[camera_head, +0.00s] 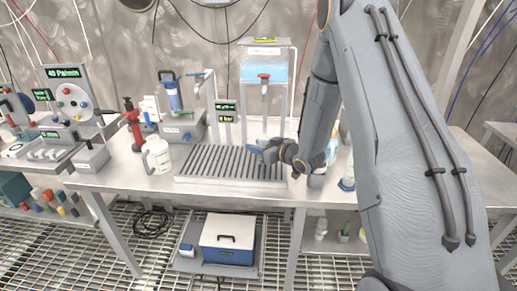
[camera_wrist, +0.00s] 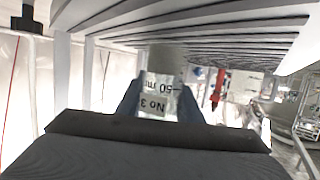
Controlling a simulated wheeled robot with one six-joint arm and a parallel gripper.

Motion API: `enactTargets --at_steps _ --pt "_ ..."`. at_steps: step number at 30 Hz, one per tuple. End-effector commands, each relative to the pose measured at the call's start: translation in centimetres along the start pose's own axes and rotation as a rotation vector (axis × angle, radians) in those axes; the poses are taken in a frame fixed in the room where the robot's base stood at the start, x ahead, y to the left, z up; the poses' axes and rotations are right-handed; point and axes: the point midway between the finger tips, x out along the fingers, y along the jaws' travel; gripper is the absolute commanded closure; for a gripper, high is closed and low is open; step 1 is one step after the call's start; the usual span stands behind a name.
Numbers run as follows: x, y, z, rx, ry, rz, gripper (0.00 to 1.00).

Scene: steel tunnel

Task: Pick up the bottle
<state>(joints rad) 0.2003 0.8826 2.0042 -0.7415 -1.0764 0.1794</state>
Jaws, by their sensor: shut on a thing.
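The bottle (camera_wrist: 160,81) is between the fingers of my gripper (camera_wrist: 160,103) in the wrist view. It is whitish with a greyer end, and its label reads "No 3" and "50 ml", upside down in this view. My gripper (camera_head: 262,149) also shows in the head view, over the right part of the slatted grate (camera_head: 215,165), reaching in from the right. It is shut on the bottle. Only a small pale part by the fingertips shows there, and I cannot tell whether the bottle touches the grate.
A white jug (camera_head: 158,154) and a red device (camera_head: 132,125) stand to the left. More white bottles (camera_head: 347,172) are near my arm at the right.

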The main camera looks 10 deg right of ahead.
Motion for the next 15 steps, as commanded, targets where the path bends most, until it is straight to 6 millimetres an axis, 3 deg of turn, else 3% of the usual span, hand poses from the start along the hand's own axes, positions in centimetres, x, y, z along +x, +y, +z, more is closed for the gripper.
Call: enactTargets --at_steps 5,15 --pt "-0.4 0.1 -1.5 -0.002 0.002 0.000 0.94" --pt "-2.0 0.0 -6.8 -0.004 0.003 0.001 0.94"
